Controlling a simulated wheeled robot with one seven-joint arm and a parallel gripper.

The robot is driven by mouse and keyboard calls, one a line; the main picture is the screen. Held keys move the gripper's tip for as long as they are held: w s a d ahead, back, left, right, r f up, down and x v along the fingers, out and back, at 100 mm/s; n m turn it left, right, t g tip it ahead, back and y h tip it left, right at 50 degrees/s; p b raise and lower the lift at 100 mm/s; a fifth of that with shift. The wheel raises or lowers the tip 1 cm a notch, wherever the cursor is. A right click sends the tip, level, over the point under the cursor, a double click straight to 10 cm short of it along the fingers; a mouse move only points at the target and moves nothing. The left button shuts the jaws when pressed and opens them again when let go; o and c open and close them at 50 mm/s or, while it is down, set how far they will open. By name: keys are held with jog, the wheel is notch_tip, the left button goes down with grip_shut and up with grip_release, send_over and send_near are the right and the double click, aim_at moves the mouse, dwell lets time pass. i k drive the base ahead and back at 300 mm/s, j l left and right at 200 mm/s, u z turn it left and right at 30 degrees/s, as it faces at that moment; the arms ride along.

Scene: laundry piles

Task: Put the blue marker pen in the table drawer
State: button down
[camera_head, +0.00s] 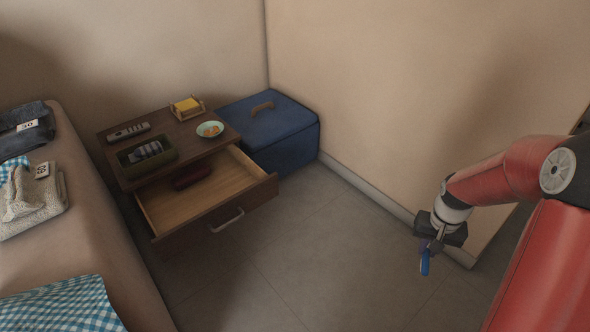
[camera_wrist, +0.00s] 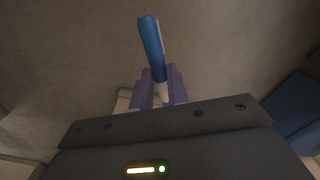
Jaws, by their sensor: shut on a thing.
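The blue marker pen (camera_head: 425,263) is held in my gripper (camera_head: 431,245) at the right, above the floor and well away from the table. In the wrist view, the blue marker pen (camera_wrist: 152,45) sticks out between the purple fingers of my gripper (camera_wrist: 158,85), which are shut on its pale part. The table drawer (camera_head: 200,195) is pulled open at the left, under the wooden tabletop (camera_head: 172,129). A dark red case-like item (camera_head: 192,177) lies inside at the back. The drawer's front has a light handle (camera_head: 227,220).
On the tabletop are a remote (camera_head: 128,132), a dark green tray (camera_head: 130,168) with items, a bowl (camera_head: 210,129) and a holder with yellow contents (camera_head: 187,106). A blue box (camera_head: 285,143) stands behind. A bed (camera_head: 90,230) with folded cloth is left. The floor between is clear.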

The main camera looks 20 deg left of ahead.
aim_at(197, 204)
jog(key=i+u, duration=0.2)
jog(key=u, duration=0.25)
jog(key=i+u, duration=0.2)
jog(key=u, duration=0.25)
jog(key=i+l+u, duration=0.2)
jog(key=u, duration=0.2)
jog(key=i+l+u, duration=0.2)
jog(key=u, duration=0.25)
jog(key=i+l+u, duration=0.1)
jog(key=u, duration=0.35)
jog(key=i+l+u, duration=0.25)
jog(key=l+u, duration=0.25)
jog(key=i+l+u, duration=0.15)
jog(key=l+u, duration=0.3)
jog(key=i+l+u, duration=0.1)
jog(key=l+u, duration=1.1)
jog(key=l, duration=0.25)
jog(key=k, duration=0.05)
